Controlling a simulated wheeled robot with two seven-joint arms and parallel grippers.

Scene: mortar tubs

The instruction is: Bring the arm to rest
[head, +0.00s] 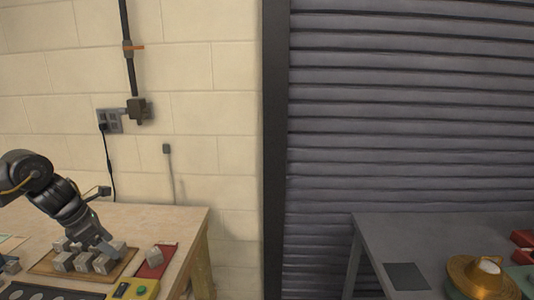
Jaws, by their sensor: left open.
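My left arm comes in from the left over a wooden table (190,222). My left gripper (110,248) points down and to the right, open, over the right part of a brown board (40,268). Several small grey blocks (63,262) stand on this board. The fingertips are close to the blocks; I cannot tell whether they touch one. Another grey block (154,254) sits on a red mat (156,268) to the right. My right gripper is out of view.
A yellow box with a green button (144,290) stands at the table's front. A dark tray with round recesses (40,294) lies at front left. A grey table (440,230) at right bears a dark square (406,276) and a brass-coloured vessel (480,279). A gap separates both tables.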

